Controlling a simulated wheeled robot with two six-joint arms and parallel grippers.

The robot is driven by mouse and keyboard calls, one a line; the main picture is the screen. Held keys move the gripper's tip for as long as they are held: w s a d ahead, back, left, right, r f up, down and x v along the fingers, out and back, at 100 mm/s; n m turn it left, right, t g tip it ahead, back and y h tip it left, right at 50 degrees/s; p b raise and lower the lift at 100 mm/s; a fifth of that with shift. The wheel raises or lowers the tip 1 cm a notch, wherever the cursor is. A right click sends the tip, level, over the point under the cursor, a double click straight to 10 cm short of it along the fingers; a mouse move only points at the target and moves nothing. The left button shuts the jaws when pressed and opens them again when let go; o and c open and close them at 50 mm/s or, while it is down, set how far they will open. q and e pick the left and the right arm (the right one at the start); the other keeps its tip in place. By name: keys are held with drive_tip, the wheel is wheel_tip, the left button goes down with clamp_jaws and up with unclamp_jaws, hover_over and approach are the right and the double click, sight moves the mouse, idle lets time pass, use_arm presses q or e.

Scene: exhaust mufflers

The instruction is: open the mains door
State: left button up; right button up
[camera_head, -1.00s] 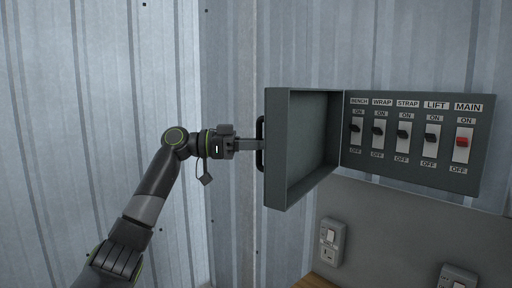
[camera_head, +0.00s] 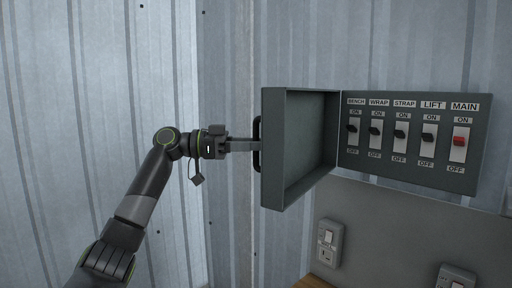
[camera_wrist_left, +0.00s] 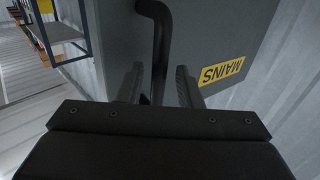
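The mains door (camera_head: 274,150) is a grey box-like cover, swung wide open to the left of the switch panel (camera_head: 415,172). Its dark bar handle (camera_head: 258,160) is on the door's outer left side. My left gripper (camera_head: 255,145) is at the handle. In the left wrist view, the handle (camera_wrist_left: 160,40) runs between the two fingers (camera_wrist_left: 158,88), with gaps beside it, so the fingers look open around it. My right gripper is in neither view.
The panel has several black switches and a red MAIN switch (camera_head: 459,142). Wall sockets (camera_head: 328,243) sit below. Corrugated wall (camera_head: 90,100) stands behind my left arm. A blue-framed shelf (camera_wrist_left: 60,30) shows at upper left in the wrist view.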

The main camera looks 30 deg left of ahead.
use_arm(q)
drive_tip(key=b+v, duration=0.4)
drive_tip(key=v, duration=1.2)
drive_tip(key=shift+f, duration=0.1)
